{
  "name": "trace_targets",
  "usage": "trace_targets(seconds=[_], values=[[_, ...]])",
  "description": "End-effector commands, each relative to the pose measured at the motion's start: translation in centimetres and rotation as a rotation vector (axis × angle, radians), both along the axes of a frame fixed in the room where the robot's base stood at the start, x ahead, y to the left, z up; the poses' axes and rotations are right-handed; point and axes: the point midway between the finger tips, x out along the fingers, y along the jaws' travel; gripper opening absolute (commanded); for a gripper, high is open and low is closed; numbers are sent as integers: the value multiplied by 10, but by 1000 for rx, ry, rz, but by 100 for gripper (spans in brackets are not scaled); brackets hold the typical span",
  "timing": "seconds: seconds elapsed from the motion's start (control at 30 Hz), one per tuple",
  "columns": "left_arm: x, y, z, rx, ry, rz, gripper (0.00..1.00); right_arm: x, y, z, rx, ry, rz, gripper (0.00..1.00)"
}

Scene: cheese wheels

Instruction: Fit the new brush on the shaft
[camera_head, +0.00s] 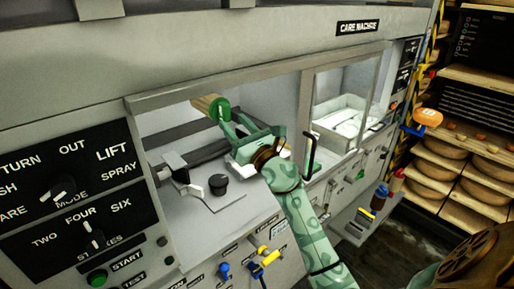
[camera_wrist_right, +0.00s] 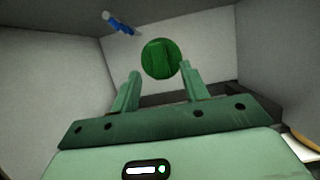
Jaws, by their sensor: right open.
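A tan cylinder with a green end (camera_head: 211,106), which looks like the brush, is in the upper left of the machine's open bay. Its round green face (camera_wrist_right: 160,59) shows in the right wrist view, between and just beyond the fingertips. My right gripper (camera_head: 229,119) reaches into the bay with its fingers pointing at that green end. It is open; its jaws (camera_wrist_right: 160,72) stand apart on either side of the disc, and I cannot tell whether they touch it. I cannot make out the shaft. My left gripper is not in view.
The care machine's front has a black dial panel (camera_head: 65,185) at left. A black knob (camera_head: 218,184) stands on a plate in the bay. A white tray (camera_head: 342,118) sits behind the right window. Cheese shelves (camera_head: 440,170) stand at right. A blue object (camera_wrist_right: 121,22) shows in the wrist view.

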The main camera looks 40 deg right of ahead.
Motion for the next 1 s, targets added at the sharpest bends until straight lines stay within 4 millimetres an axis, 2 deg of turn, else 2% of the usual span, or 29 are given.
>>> trace_targets(seconds=[0.2,0.43,0.6,1.0], values=[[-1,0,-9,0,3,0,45,-58,-5,-25,-3,3,-1,45],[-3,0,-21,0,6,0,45,-102,-8,-41,-1,2,0,45],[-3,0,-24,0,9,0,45,-115,-9,-44,-1,-1,0,45],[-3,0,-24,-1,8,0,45,-117,-9,-43,-1,-1,0,45]])
